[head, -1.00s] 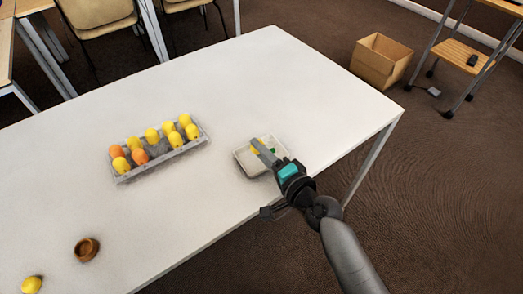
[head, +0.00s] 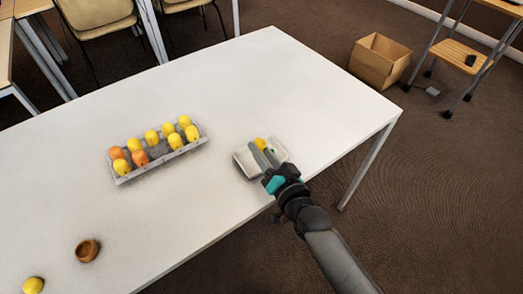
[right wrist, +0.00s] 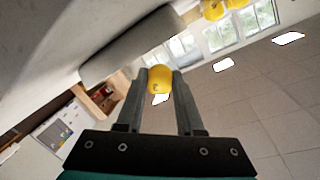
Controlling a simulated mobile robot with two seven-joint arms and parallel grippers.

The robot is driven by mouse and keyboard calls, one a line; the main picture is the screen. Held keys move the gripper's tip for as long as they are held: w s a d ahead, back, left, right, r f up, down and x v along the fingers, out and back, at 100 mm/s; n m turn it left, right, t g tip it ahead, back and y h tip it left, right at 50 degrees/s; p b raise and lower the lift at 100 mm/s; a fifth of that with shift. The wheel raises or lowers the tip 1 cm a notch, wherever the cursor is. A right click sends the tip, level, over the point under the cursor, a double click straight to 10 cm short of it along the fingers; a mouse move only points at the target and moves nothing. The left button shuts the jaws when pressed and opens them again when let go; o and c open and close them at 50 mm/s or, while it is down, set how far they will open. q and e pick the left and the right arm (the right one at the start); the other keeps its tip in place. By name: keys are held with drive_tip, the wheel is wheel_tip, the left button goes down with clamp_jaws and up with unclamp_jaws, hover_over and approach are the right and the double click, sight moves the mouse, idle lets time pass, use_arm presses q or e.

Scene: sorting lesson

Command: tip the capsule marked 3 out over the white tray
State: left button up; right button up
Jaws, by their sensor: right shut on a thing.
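My right gripper (head: 266,157) is shut on a yellow capsule (head: 261,143) above the white tray (head: 243,162). The right wrist view shows the capsule (right wrist: 159,82) between the two fingertips (right wrist: 159,88), with a small dark mark too small to read. That view is rolled far over, with ceiling lights and windows showing, so the gripper is tilted. The fingers and capsule hide part of the tray, and its contents cannot be made out clearly. My left gripper is not in view.
A grey carton (head: 157,160) with several yellow and orange capsules stands left of the tray. A brown wooden bowl (head: 87,250) and a lone yellow capsule (head: 33,285) are at the lower left. The table (head: 270,75) is clear behind the tray. A cardboard box (head: 380,60) is on the floor.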

drive_tip(key=n, duration=0.1)
drive_tip(key=n+t, duration=0.1)
drive_tip(key=n, duration=0.1)
drive_tip(key=shift+w+d+r+p, duration=0.1)
drive_tip(key=shift+r+p, duration=0.2)
drive_tip(key=shift+r, duration=0.05)
drive_tip(key=n, duration=0.3)
drive_tip(key=shift+d+r+n+t, duration=0.15)
drive_tip(key=shift+r+n+t, duration=0.15)
